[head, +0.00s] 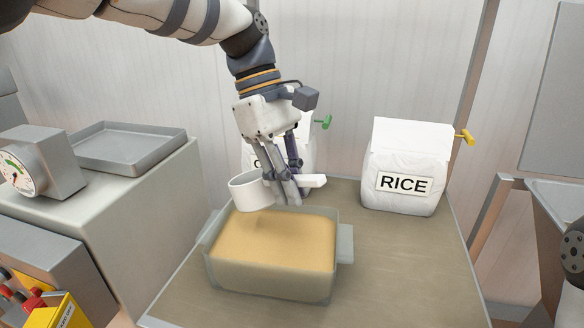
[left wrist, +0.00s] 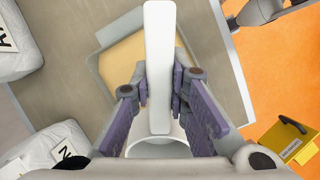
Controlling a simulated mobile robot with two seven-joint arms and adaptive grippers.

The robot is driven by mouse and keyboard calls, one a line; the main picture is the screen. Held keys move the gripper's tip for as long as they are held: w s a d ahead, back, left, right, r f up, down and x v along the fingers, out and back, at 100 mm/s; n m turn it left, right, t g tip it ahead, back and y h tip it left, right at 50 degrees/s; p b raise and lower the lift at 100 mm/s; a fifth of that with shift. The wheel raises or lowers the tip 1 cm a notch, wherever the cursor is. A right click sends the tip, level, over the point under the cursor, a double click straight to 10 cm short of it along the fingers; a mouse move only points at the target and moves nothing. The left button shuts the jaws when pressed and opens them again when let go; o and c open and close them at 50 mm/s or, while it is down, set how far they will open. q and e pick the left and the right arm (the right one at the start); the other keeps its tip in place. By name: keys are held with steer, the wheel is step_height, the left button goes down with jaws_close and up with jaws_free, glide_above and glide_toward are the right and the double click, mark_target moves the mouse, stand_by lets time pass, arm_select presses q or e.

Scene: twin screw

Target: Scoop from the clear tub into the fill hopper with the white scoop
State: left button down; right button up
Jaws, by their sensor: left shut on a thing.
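The clear tub (head: 270,279) stands on the table and is filled with tan grain (head: 275,238); it also shows in the left wrist view (left wrist: 95,62). My left gripper (head: 284,186) is shut on the handle of the white scoop (head: 252,192), and the handle (left wrist: 159,60) runs between the fingers in the left wrist view. The scoop's cup is over the back left part of the tub, around rim height or above; I cannot tell whether it touches the grain. The cup's inside is not clear to see. I cannot make out the fill hopper for certain.
A white RICE bag (head: 405,165) stands at the back right of the table (head: 400,262). Another white bag (head: 304,153) is partly hidden behind my left gripper. A grey tray (head: 130,145) and a gauge (head: 22,168) are on the machine at left.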

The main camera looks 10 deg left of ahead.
arm_select(q)
steer(key=shift+w+a+f+b, duration=0.2)
steer(key=shift+a+f+b, duration=0.15)
steer(key=shift+f, duration=1.4)
steer(key=shift+w+a+f+b, duration=0.2)
steer(key=shift+a+f+b, duration=0.1)
steer(key=shift+f, duration=1.5)
steer(key=shift+w+a+f+b, duration=0.25)
steer(key=shift+f+b, duration=0.1)
steer(key=shift+f, duration=1.4)
arm_select(e)
steer(key=shift+s+f+g, duration=0.6)
steer(key=shift+s+f, duration=0.7)
steer(key=shift+f, duration=0.05)
arm_select(q)
steer(key=shift+r, duration=0.1)
step_height(320, 180, up, 8)
steer(key=d+t+y+p, duration=0.1)
steer(key=y+p, duration=0.1)
steer(key=y, duration=0.1)
steer(key=shift+s+d+f+t, duration=0.2)
steer(key=shift+s+d+t, duration=0.15)
steer(key=shift+s, duration=0.1)
arm_select(e)
steer(key=shift+t, duration=0.7)
steer(key=w+r, duration=0.3)
steer(key=shift+w, duration=0.1)
